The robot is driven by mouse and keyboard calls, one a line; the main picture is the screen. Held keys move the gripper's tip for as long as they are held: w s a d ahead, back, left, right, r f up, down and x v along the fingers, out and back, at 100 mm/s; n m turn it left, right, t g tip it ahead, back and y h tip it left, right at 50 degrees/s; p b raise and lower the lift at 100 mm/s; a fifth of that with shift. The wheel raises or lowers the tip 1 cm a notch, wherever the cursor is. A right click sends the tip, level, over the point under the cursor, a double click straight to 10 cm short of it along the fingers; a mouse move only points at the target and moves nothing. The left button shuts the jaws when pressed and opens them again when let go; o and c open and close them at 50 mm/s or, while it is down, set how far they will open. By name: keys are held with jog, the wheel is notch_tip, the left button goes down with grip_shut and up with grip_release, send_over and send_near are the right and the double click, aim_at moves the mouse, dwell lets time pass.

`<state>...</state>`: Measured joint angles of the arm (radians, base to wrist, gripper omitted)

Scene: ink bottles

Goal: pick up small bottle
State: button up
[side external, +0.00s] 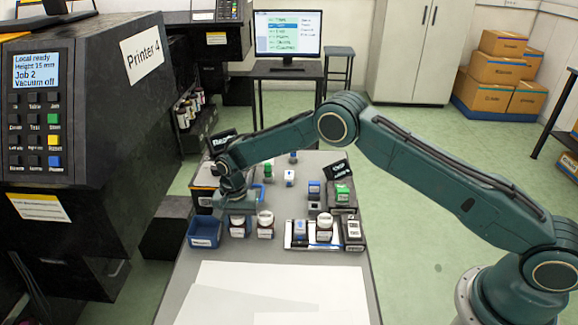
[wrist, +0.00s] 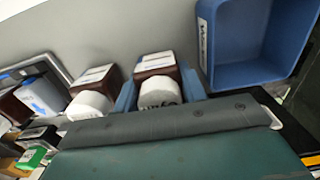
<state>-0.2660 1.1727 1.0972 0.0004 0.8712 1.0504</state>
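A small brown bottle with a white cap (wrist: 159,92) stands on the grey table between my gripper's two blue fingers (wrist: 160,88) in the wrist view. The fingers lie close along both sides of it; whether they press on it is unclear. In the side external view my gripper (side external: 238,208) is low over this bottle (side external: 237,229), hiding part of it. A similar white-capped bottle (wrist: 90,103) stands to its left in the wrist view, and to its right in the side external view (side external: 265,226).
A blue open bin (side external: 205,232) is close beside my gripper; it also shows in the wrist view (wrist: 252,75). A tray (side external: 312,247) with bottles and boxes lies to the right. White sheets (side external: 275,290) cover the table's front. Printer 4 (side external: 95,120) stands left.

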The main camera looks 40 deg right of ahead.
jog(key=shift+c, duration=1.1)
jog(key=shift+r, duration=0.1)
notch_tip(320, 180, up, 20)
dwell(0.4)
notch_tip(320, 180, up, 6)
jog(key=f, duration=0.1)
notch_tip(320, 180, down, 5)
jog(key=shift+f, duration=0.1)
dwell(1.0)
dwell(0.3)
